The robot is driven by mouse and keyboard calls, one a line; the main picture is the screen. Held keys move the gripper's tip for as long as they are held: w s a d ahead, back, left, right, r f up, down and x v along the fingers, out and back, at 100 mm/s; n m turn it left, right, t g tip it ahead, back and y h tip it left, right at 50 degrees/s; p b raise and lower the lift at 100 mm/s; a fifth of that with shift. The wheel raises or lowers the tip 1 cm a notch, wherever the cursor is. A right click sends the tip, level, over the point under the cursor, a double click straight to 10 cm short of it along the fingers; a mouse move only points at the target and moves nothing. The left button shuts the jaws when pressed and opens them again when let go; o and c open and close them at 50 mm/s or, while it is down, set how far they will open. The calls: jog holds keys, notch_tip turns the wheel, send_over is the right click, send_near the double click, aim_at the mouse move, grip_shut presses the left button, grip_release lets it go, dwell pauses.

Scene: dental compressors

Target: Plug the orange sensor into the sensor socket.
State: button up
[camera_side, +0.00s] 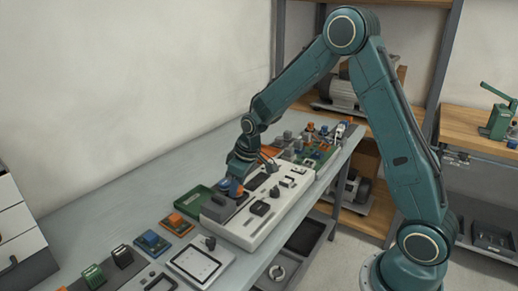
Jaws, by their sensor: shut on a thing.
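My gripper (234,186) points down over the left part of the long white panel (246,232). It is shut on a small part low between its fingers, mostly hidden. A bit of orange shows there, so it looks like the orange sensor, but it is too small to be sure. A dark block lies just below the fingers on the panel. I cannot tell whether the held part touches it. The sensor socket cannot be made out among the small dark fittings on the panel.
A green tray (197,199) lies close left of the gripper. Several small parts crowd the green board (318,154) farther back. The table's left rear (120,205) is clear.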

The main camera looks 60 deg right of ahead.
jog(key=shift+f, duration=0.4)
dwell(0.3)
jog(key=o, duration=1.1)
jog(key=shift+d, duration=0.1)
jog(key=shift+c, duration=0.2)
jog(key=o, duration=0.3)
jog(key=shift+a+r, duration=0.1)
jog(key=shift+a, duration=0.1)
jog(key=shift+w+r, duration=0.1)
jog(key=shift+r, duration=1.25)
jog(key=shift+d+r, duration=0.1)
jog(key=shift+r, duration=1.95)
